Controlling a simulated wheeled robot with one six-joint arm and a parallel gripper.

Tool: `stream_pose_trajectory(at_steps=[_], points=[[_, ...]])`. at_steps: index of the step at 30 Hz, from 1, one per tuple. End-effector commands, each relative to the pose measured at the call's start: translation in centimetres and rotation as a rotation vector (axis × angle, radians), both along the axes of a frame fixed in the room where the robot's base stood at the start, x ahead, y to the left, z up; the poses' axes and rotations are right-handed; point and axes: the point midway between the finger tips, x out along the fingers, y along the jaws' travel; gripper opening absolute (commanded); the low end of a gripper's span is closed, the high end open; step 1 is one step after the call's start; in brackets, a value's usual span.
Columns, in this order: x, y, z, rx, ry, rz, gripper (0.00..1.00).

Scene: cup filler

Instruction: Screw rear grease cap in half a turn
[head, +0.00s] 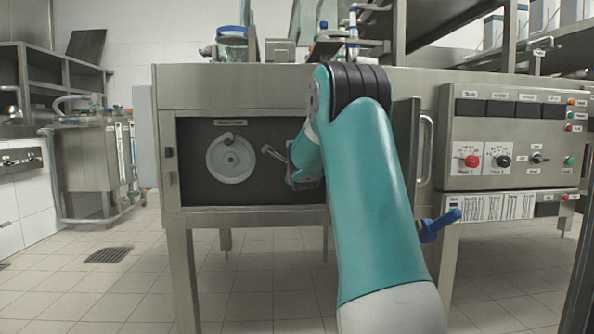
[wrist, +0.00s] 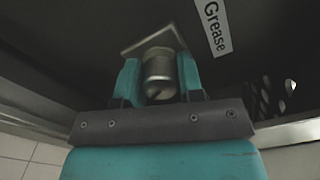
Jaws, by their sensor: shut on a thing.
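In the wrist view a rounded metal grease cap (wrist: 158,78) sits between the two teal fingers of my gripper (wrist: 160,82). The fingers are shut on the cap's sides. Behind it is a square metal plate (wrist: 140,46) on the dark panel. A white label reading "Grease" (wrist: 213,28) is beside it at the upper right. In the head view my teal arm reaches into the open cabinet bay, and it hides the gripper's tips and the cap.
A round grey handwheel (head: 231,160) is in the bay to the left of my arm. An open door with a handle (head: 426,150) stands to the right. A blue valve lever (head: 440,222) juts out near my arm. A control panel (head: 512,140) is further right.

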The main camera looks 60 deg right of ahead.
Motion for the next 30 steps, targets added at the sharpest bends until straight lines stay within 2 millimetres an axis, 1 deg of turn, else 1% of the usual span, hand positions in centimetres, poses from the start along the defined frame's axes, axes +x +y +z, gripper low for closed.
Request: stream_pose_trajectory(at_steps=[1, 6, 15, 30], points=[[-0.37, -0.29, -0.28, 0.024, -0.026, -0.011, 0.11], [-0.39, -0.29, -0.23, 0.107, -0.130, -0.011, 0.11], [-0.41, -0.31, -0.22, 0.204, -0.249, -0.012, 0.11], [-0.40, -0.31, -0.21, 0.239, -0.291, -0.012, 0.11]])
